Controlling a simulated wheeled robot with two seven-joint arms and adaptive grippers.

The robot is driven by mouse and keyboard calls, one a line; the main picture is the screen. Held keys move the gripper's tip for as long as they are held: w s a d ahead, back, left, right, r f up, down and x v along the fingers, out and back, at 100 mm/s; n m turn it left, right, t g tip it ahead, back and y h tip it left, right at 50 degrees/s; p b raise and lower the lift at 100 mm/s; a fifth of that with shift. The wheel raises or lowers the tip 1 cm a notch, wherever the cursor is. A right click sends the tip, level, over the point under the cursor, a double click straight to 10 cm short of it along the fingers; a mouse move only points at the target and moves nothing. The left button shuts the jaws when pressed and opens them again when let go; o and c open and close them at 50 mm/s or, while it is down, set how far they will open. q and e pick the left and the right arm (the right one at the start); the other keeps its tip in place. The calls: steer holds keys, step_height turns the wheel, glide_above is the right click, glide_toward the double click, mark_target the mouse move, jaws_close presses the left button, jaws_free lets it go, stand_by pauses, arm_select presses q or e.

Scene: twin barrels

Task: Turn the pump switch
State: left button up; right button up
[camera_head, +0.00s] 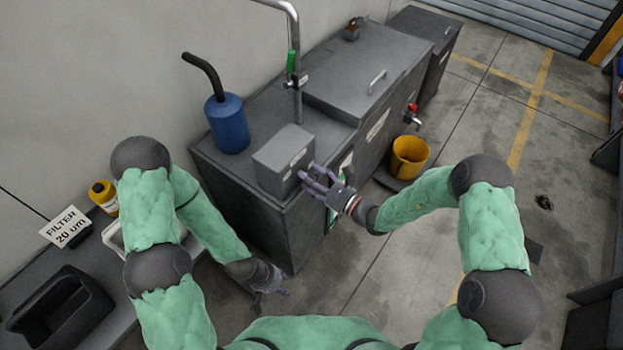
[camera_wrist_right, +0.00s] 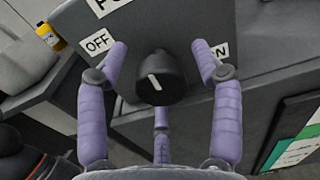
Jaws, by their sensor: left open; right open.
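The pump switch (camera_wrist_right: 160,80) is a black round knob with a white pointer line on the grey switch box (camera_head: 285,155). In the right wrist view, an OFF label (camera_wrist_right: 98,43) is to the knob's left and a partly hidden ON label (camera_wrist_right: 220,51) to its right. The pointer is nearly upright, leaning slightly left at its top. My right gripper (camera_head: 318,180) is open, its purple fingers on both sides of the knob and one below. I cannot tell if they touch it. My left gripper (camera_head: 270,288) hangs low beside the cabinet, open and empty.
The box stands on a dark grey cabinet (camera_head: 240,175) with a blue canister (camera_head: 227,125) and a steel pipe (camera_head: 296,60). A yellow bucket (camera_head: 408,157) is on the right. A FILTER sign (camera_head: 65,228) and yellow bottle (camera_head: 104,197) are at left. The floor at right is largely open.

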steer(key=shift+c, duration=0.3)
steer(key=c, duration=1.1)
steer(key=shift+r, duration=0.1)
